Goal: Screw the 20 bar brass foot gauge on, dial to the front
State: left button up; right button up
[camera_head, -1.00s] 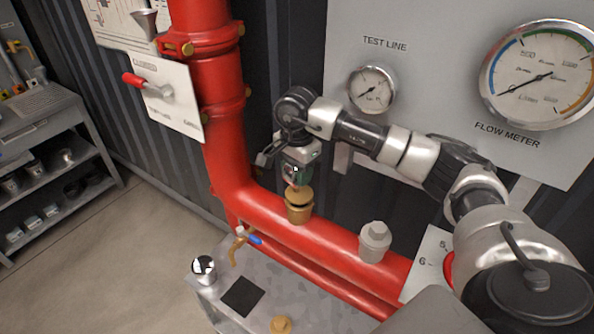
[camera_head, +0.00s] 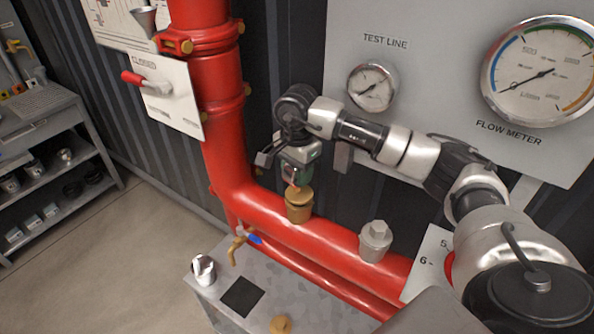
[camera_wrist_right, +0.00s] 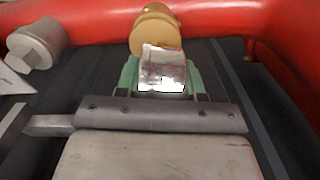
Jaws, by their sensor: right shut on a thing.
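My right gripper (camera_head: 297,176) hangs over the brass fitting (camera_head: 299,207) on the red pipe. In the right wrist view, its green pads (camera_wrist_right: 132,74) are shut on a shiny silver piece (camera_wrist_right: 163,68), which looks like the gauge's case. Its dial face cannot be read in either view, and its foot is hidden. The brass fitting (camera_wrist_right: 155,24) shows just beyond the held piece in that view. I cannot tell whether the foot is seated in the fitting. My left gripper is not in view.
A grey fitting with a hex top (camera_head: 375,241) stands on the red pipe (camera_head: 335,232) to the right. A metal bench (camera_head: 215,300) holds a silver cylindrical thing (camera_head: 203,269), a black pad (camera_head: 242,296) and a brass piece (camera_head: 281,325). A gauge panel (camera_head: 430,80) is behind my arm.

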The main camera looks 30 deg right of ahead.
jog(key=shift+f+b, duration=0.65)
jog(key=shift+b, duration=0.2)
dwell(1.1)
jog(key=o, duration=0.5)
jog(key=shift+c, duration=0.2)
jog(key=shift+r, duration=0.1)
jog(key=c, duration=0.4)
jog(key=m, duration=0.6)
jog(key=shift+d, duration=0.2)
jog(key=shift+m, duration=0.3)
